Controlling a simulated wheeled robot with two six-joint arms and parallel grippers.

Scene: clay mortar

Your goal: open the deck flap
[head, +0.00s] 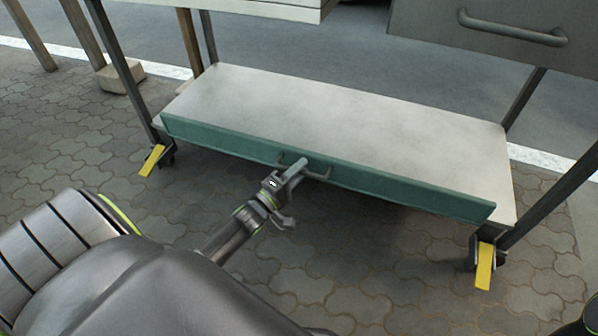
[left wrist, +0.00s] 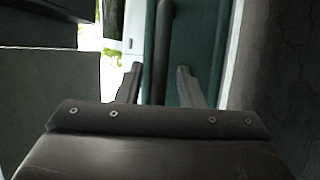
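The deck flap (head: 400,184) is a long teal panel along the near edge of the cart's pale lower deck (head: 350,110). It stands up along that edge. Its dark bar handle (head: 321,172) is near the middle of its face. My left gripper (head: 296,192) is at the handle with its fingers apart. In the left wrist view the dark handle bar (left wrist: 163,45) lies ahead, between the lines of the two open fingers (left wrist: 157,82), with the teal flap (left wrist: 192,45) behind it. Whether the fingers touch the bar cannot be told. My right gripper is not in view.
The cart has dark posts and casters with yellow pedals (head: 484,266) at its near corners. A grey drawer front with a handle (head: 512,30) hangs above at the right. Wooden legs stand at the upper left. Paved ground before the flap is clear except for my arm.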

